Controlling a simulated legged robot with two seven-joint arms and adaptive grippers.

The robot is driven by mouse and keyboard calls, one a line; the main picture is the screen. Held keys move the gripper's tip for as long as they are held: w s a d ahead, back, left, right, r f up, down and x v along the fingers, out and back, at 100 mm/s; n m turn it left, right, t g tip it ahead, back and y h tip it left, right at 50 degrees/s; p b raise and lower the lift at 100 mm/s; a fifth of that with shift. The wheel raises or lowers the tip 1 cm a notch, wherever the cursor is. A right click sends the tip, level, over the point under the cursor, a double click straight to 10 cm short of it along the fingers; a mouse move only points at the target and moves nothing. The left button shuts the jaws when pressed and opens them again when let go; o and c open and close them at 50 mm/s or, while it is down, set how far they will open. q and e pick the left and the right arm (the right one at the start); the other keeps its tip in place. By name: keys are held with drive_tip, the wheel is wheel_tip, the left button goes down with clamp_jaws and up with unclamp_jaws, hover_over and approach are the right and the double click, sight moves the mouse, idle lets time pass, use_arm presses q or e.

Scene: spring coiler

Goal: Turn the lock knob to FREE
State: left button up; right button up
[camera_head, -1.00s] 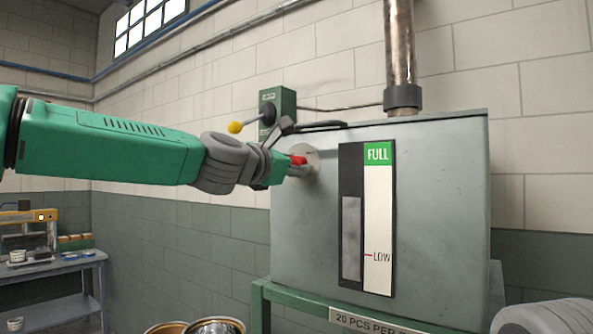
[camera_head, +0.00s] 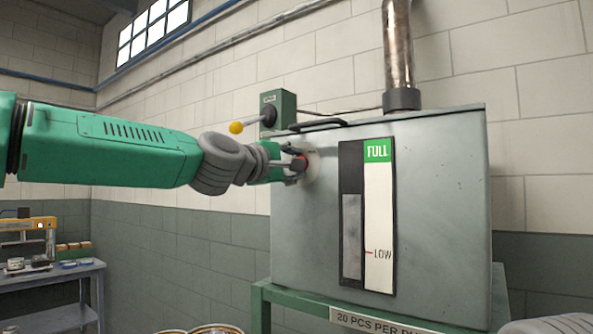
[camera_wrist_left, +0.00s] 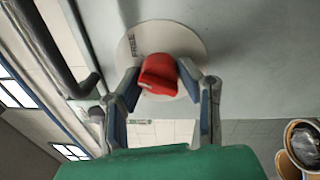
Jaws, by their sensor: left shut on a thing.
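The red lock knob (camera_head: 300,163) sits on a round pale plate (camera_head: 315,166) on the front of the grey metal tank. My left gripper (camera_head: 297,165) is at the knob, its fingers shut on it from both sides. In the left wrist view the red knob (camera_wrist_left: 158,75) lies between the two fingers, on the pale plate (camera_wrist_left: 190,38). The word FREE (camera_wrist_left: 132,44) is printed on the plate, up and left of the knob. Other markings on the plate are hidden or cannot be read. My right gripper is not in view.
The tank (camera_head: 440,200) carries a FULL/LOW level gauge (camera_head: 367,215) to the right of the knob. A green box (camera_head: 277,112) with a yellow-tipped lever (camera_head: 236,127) is on the wall behind. A black handle (camera_head: 318,125) lies on the tank's top edge.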

use_arm(q)
drive_tip(key=shift+d+f+m+b, duration=0.15)
drive_tip(key=shift+f+m, duration=0.15)
drive_tip(key=shift+m, duration=0.75)
drive_tip(key=shift+f+m+b, duration=0.15)
drive_tip(key=shift+f+m, duration=0.15)
drive_tip(key=shift+m, duration=0.75)
drive_tip(key=o, duration=1.1)
drive_tip(key=shift+o, duration=0.2)
drive_tip(key=shift+a+r, duration=0.25)
drive_tip(key=shift+s+a+r, duration=0.1)
drive_tip(key=shift+r, duration=0.05)
drive_tip(key=v, duration=1.1)
drive_tip(key=shift+a+f, duration=0.2)
drive_tip(key=shift+a, duration=0.2)
